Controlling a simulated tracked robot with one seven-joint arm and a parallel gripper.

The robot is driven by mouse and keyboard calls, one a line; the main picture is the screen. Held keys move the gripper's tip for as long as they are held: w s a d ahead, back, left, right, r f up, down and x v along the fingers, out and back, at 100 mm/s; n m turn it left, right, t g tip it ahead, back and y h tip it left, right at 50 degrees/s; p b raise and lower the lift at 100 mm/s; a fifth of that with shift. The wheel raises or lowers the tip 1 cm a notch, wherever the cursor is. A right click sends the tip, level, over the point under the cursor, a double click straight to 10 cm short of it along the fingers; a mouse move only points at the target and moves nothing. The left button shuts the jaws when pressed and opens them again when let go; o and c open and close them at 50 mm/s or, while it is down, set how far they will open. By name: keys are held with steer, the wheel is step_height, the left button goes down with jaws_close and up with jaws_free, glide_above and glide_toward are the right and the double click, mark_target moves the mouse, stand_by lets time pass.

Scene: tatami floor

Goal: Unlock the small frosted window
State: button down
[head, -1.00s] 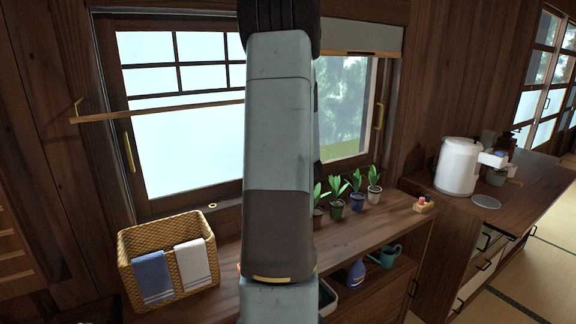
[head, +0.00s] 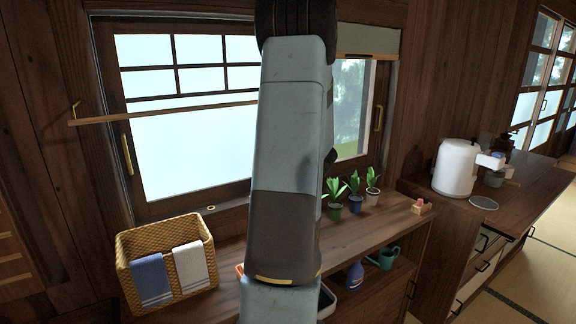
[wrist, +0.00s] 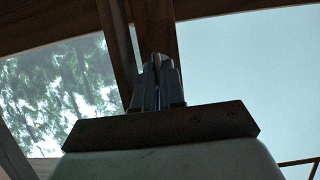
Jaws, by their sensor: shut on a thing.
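The frosted window (head: 180,155) fills the wall behind my arm in the head view. It has a dark wooden frame and a brass pull (head: 127,153) at its left side. A clear pane (head: 352,105) with trees behind it is to the right. In the wrist view my gripper (wrist: 157,80) is at the dark upright post (wrist: 155,25) between the clear and pale panes. Its fingers are close together, shut on a small part there, likely the window lock. The fingers mostly hide that part, and its turn cannot be told. My arm hides this spot in the head view.
A thin wooden rod (head: 165,113) crosses before the window. Below, the counter (head: 375,225) holds a wicker basket (head: 125,248) with towels, potted plants (head: 355,193) and a small wooden block (head: 421,207). A white pot (head: 455,167) stands farther right.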

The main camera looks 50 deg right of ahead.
steer(key=shift+s+f, duration=0.1)
steer(key=shift+f, duration=0.05)
stand_by(0.3)
steer(key=c, duration=1.5)
jaws_free()
